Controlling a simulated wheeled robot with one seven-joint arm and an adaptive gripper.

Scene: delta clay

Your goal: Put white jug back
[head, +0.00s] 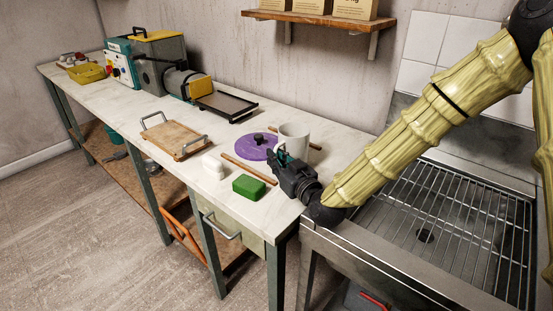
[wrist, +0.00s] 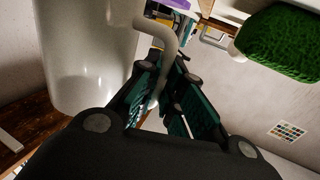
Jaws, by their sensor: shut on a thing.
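The white jug (head: 294,135) is upright at the right part of the workbench in the head view, near the wall side. Its lower part is hidden behind my gripper (head: 281,162). In the wrist view the jug (wrist: 85,50) fills the upper left, and its curved handle (wrist: 166,36) runs down between the fingers. My gripper (wrist: 170,82) is shut on that handle. I cannot tell whether the jug's base touches the bench.
A purple disc (head: 252,151) with a dark knob, a wooden stick (head: 248,169), a green block (head: 249,187) and a white object (head: 213,166) lie close by. A wooden tray (head: 174,141) is further left. A wire-rack sink (head: 440,225) is right. A shelf (head: 310,19) hangs above.

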